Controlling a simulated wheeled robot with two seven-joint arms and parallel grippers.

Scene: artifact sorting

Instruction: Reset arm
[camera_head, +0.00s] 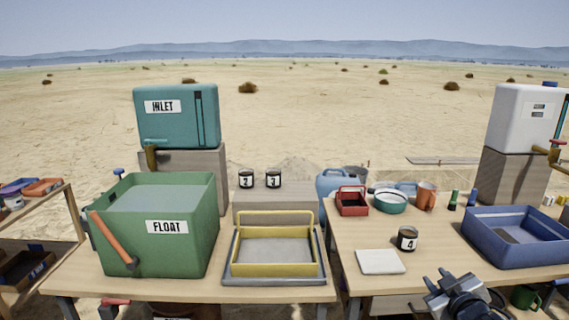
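My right gripper (456,290) shows at the bottom right, in front of the right table's front edge. It is dark, and its lower part is cut off by the frame. I cannot tell whether its fingers are open or shut, and I see nothing clearly held in it. My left gripper is not in view. The white square pad (380,262) and the jar marked 4 (407,239) on the right table are a little beyond and left of the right gripper.
The left table holds a green FLOAT tank (167,252) and a yellow-framed tray (274,268). The right table holds a blue bin (515,255), a red basket (351,202) and a teal bowl (390,206). A narrow gap separates the tables. Jars 2 (246,179) and 3 (273,179) stand behind.

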